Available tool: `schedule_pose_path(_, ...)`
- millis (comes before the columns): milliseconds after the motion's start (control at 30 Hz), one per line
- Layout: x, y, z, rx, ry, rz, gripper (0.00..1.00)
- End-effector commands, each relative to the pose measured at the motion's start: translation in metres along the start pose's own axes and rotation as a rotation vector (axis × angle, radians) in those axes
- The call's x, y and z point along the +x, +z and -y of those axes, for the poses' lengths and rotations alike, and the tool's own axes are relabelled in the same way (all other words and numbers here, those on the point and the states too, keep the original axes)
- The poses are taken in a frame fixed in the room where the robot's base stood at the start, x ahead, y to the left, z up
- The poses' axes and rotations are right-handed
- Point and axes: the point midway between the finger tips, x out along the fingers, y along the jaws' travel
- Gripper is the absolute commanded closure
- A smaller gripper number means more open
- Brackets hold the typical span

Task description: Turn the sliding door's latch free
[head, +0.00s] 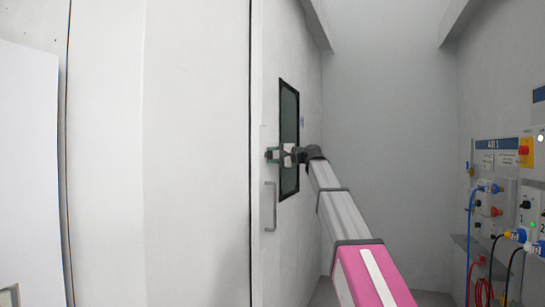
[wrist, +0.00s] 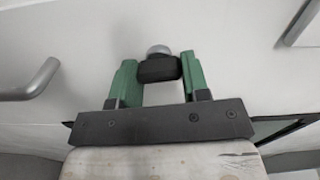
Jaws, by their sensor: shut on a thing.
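The sliding door (head: 295,230) is a pale panel with a narrow dark window (head: 289,105) and a grey bar handle (head: 270,207). My gripper (head: 275,155) is at the door's left side, just above the handle. In the wrist view its two green fingers (wrist: 157,75) are shut on the latch (wrist: 158,69), a dark block with a rounded grey knob behind it. The latch lies between the fingertips, close to the door face. In the head view I cannot make out the latch apart from the gripper. The handle also shows at the left in the wrist view (wrist: 30,82).
A wall panel marked AIR 1 (head: 497,144), with several connectors and hanging cables (head: 478,260), stands at the right. Pale wall panels (head: 195,150) fill the left. A bare grey wall (head: 390,110) closes the back, with open room in front of it.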

Motion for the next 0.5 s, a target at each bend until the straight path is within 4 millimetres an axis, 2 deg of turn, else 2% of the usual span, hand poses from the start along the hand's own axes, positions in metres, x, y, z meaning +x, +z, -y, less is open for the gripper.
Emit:
schedule_pose_path(200, -0.0004, 0.0001, -0.0011, 0.091, 0.001, 0.0, 0.81)
schedule_pose_path(500, -0.0004, 0.0001, -0.0013, 0.135, 0.001, 0.0, 0.81)
